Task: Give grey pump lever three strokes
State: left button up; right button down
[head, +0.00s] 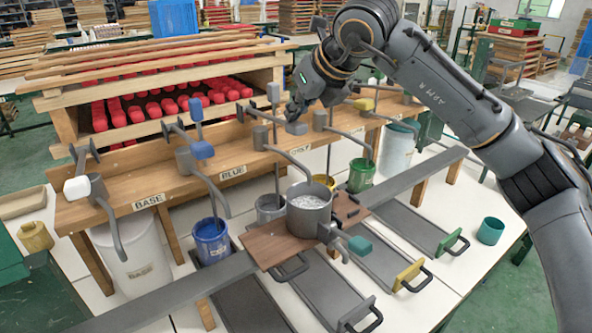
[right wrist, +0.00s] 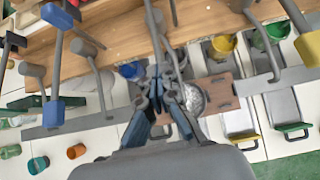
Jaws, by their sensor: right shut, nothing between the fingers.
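The grey pump (head: 260,138) stands on the wooden shelf between the blue and yellow pumps, its spout pointing down to the right. A grey block (head: 296,128) at the pump's lever is just below my right gripper (head: 293,110). My right gripper is shut and empty; whether it touches the block I cannot tell. In the right wrist view its fingers (right wrist: 163,80) are together near a grey bar (right wrist: 156,30). A grey pot (head: 309,215) with pale contents sits on a brown board below the pumps, and shows in the wrist view (right wrist: 193,98). My left gripper is out of view.
The blue pump (head: 185,158) with blue blocks stands to the left, the yellow-handled lever (head: 364,104) to the right. Buckets, such as the blue one (head: 211,240), stand under the shelf. A grey rail (head: 150,298) and handled trays lie in front.

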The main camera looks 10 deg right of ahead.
aim_at(302, 129)
jog(key=shift+f+b, duration=2)
jog(key=shift+f, duration=0.65)
jog(key=shift+f+b, duration=0.4)
jog(key=shift+f, duration=0.05)
notch_tip(302, 129, up, 4)
jog(key=p, duration=0.2)
jog(key=shift+p, duration=0.3)
notch_tip(302, 129, up, 6)
jog(key=p, duration=0.4)
jog(key=shift+r, duration=0.2)
jog(key=shift+f, duration=0.15)
